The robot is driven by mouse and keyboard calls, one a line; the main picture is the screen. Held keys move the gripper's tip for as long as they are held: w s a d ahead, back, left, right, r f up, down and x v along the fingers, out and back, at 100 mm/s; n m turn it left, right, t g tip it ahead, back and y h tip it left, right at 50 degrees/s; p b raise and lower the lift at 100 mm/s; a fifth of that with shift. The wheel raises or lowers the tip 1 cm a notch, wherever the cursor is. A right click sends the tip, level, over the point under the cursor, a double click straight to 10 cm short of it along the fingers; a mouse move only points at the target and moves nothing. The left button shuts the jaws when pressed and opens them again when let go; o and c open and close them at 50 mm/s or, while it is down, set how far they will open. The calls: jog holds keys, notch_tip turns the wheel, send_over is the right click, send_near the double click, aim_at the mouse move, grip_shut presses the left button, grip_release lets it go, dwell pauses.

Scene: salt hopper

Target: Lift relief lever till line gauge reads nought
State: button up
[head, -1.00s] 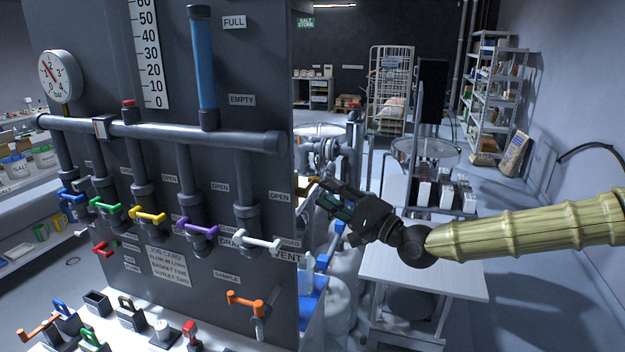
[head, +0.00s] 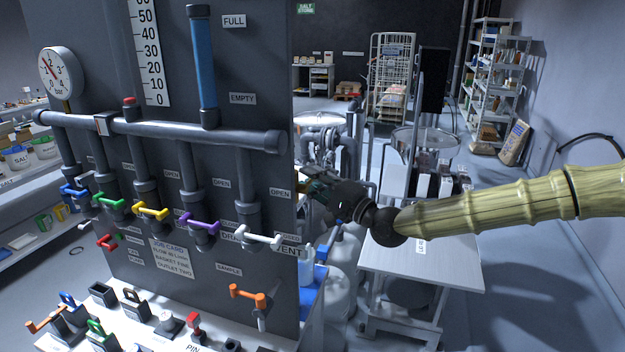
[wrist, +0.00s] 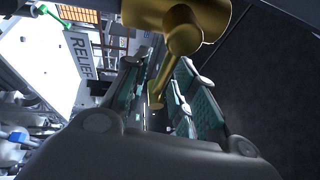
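A brass relief lever (wrist: 183,45) hangs from its hub in the wrist view, its rounded tip reaching down between my fingers. A RELIEF sign (wrist: 80,57) stands left of it. My gripper (wrist: 156,80) is open, with a teal-padded finger on each side of the lever; I cannot tell whether either finger touches it. In the head view my gripper (head: 320,190) is at the panel's right edge, and the lever is hidden there. The round white dial gauge (head: 59,73), at upper left, has a red needle pointing up and left, away from its 0.
The dark panel (head: 250,150) carries blue, green, yellow, purple and white handles along its pipes. An orange handle (head: 247,294) sits lower down. A white table (head: 430,265) stands below my arm. Open floor lies at right.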

grip_shut()
jog(key=shift+n+y+b, duration=0.3)
jog(key=shift+n+b, duration=0.1)
jog(key=shift+b, duration=0.85)
jog(key=shift+r+n+b, duration=0.35)
jog(key=shift+n+b, duration=0.05)
jog(key=shift+b, duration=0.05)
jog(key=shift+o, duration=1.7)
grip_release()
jog(key=v, duration=1.2)
